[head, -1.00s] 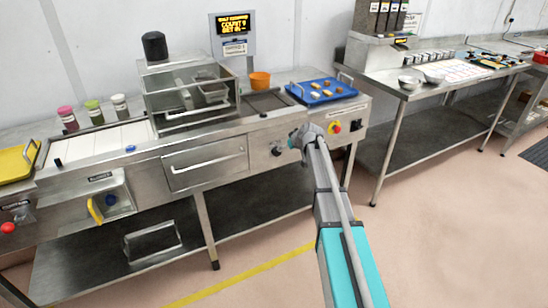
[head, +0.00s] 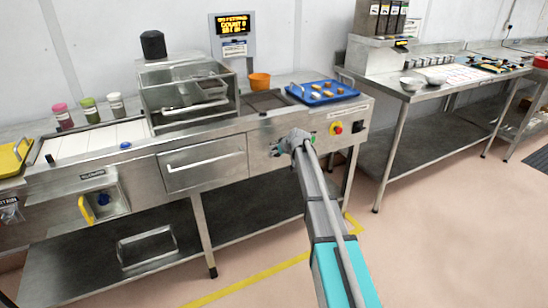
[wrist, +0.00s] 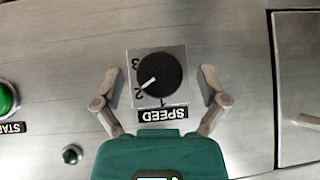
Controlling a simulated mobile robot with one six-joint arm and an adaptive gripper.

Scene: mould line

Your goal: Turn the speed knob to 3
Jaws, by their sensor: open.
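The speed knob (wrist: 159,73) is black and round with a white pointer, on a light square plate above a SPEED label (wrist: 162,114) that appears upside down in the wrist view. The numbers 1, 2 and 3 are beside it, and the pointer points at the 2. My gripper (wrist: 160,76) is open, with one finger on each side of the knob and a visible gap to it on both sides. In the head view my gripper (head: 284,148) is at the front panel of the steel line and covers the knob area.
A green start button (wrist: 7,98) and a small green part (wrist: 71,154) are to the left in the wrist view. A red stop button (head: 337,128) on yellow is right of my arm in the head view. A blue tray (head: 296,91) with several pieces stands above the panel.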

